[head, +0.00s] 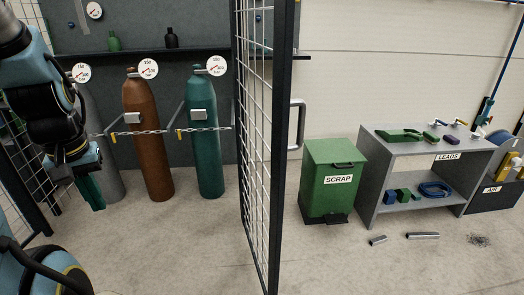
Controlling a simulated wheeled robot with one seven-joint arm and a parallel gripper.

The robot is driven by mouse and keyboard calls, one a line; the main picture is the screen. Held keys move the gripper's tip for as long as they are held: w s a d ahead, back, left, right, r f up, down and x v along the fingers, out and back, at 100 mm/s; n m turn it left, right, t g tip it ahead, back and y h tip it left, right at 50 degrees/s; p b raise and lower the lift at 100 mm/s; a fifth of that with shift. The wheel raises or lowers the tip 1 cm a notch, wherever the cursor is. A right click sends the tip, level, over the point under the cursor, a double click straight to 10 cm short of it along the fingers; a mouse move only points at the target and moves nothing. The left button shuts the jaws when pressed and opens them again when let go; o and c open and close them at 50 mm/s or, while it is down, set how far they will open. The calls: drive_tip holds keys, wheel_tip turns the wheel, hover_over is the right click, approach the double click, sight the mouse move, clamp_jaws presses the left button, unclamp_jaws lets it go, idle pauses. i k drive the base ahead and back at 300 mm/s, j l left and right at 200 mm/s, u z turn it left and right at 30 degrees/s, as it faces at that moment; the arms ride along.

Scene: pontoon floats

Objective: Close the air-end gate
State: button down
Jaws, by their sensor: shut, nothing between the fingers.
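The air-end gate is most likely the dark-framed wire mesh panel (262,130) in the middle of the head view. It stands open, nearly edge-on to me, with its near upright towards me and its far edge by the cylinders. A grey D-shaped handle (299,124) sticks out on its right side, near the near upright. My gripper (92,194) is at the left, pointing down in front of the grey cylinder, empty and shut. It is well apart from the gate and its handle. The gate's top and lowest near corner are cut off by the frame.
A brown cylinder (148,140) and a green cylinder (205,140) stand behind a chain (160,131). Another mesh panel (22,175) is at far left. A green scrap bin (330,180) and grey leads bench (375,185) stand right of the gate. Floor between arm and gate is clear.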

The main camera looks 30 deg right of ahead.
sight(284, 11)
drive_tip(key=k+l+u, duration=0.1)
drive_tip(key=l, duration=0.35)
drive_tip(key=k+l+u, duration=0.15)
drive_tip(key=k+l, duration=0.15)
drive_tip(key=k+l+u, duration=0.1)
drive_tip(key=k+l, duration=0.15)
drive_tip(key=l, duration=0.25)
drive_tip(key=k+l+u, duration=0.1)
drive_tip(key=k+l, duration=0.15)
drive_tip(key=l, duration=0.15)
drive_tip(key=k+l+u, duration=0.1)
drive_tip(key=l, duration=0.35)
drive_tip(key=k+l+u, duration=0.1)
drive_tip(key=l, duration=0.35)
drive_tip(key=k+l+u, duration=0.1)
drive_tip(key=l, duration=0.3)
drive_tip(key=k+l+u, duration=0.1)
drive_tip(key=k+l, duration=0.15)
drive_tip(key=l, duration=0.2)
drive_tip(key=k+l+u, duration=0.1)
drive_tip(key=l, duration=0.3)
drive_tip(key=k+l+u, duration=0.1)
drive_tip(key=k+l, duration=0.15)
drive_tip(key=l, duration=0.1)
